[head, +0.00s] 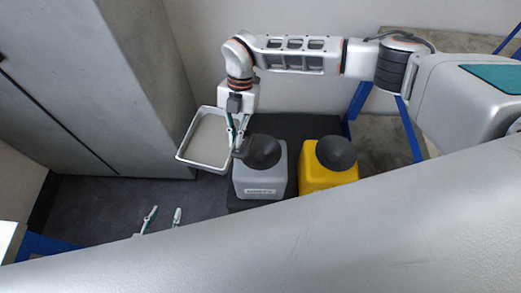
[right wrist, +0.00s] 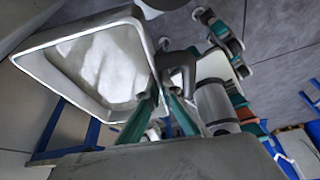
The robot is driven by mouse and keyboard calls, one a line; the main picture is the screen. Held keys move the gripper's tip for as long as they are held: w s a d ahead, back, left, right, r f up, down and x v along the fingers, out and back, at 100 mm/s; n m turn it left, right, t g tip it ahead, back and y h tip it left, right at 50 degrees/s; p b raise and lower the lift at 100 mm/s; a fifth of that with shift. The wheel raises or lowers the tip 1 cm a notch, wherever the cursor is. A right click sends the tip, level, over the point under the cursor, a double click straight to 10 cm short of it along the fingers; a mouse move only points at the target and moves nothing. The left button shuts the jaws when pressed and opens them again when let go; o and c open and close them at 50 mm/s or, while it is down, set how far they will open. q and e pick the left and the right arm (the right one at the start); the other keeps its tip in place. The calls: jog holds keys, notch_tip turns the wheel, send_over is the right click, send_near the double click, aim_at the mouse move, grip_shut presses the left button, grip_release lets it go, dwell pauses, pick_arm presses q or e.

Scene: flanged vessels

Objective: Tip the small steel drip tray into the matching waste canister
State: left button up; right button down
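The steel drip tray (head: 183,150) is shallow and rectangular, and looks roughly level left of the grey waste canister (head: 262,184). My right gripper (head: 238,142) is shut on a dark grip at the tray's right edge, close beside the grey canister's black funnel (head: 264,150). The tray (right wrist: 35,62) also shows in the right wrist view, with a pale, shiny inside; I cannot tell its contents for sure. A yellow waste canister (head: 328,181) with a black funnel (head: 336,152) stands to the right. My left gripper (head: 163,216) is open and empty, low over the floor.
Both canisters stand on a dark mat (head: 290,125). A tall grey cabinet (head: 120,80) rises close on the tray's left. Blue frame bars (head: 408,128) stand to the right. My own arm covers the lower right. The dark floor (head: 95,205) at left is clear.

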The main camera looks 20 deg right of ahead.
jog(key=s+a+f+m+t+y+p, duration=0.1)
jog(key=s+a+f+m+t, duration=0.4)
jog(key=s+a+f+m, duration=0.4)
jog(key=shift+s+f+m+y, duration=0.45)
jog(key=shift+f+m, duration=0.5)
jog(key=shift+m, duration=2.15)
jog(key=shift+s, duration=0.1)
jog(key=shift+w+d+r+y, duration=0.25)
jog(key=shift+d+r, duration=0.05)
jog(key=shift+r, duration=0.05)
jog(key=shift+w+d+r+y, duration=0.25)
jog(key=shift+w+d+y, duration=0.05)
jog(key=shift+d+y, duration=0.15)
jog(key=shift+g, duration=0.3)
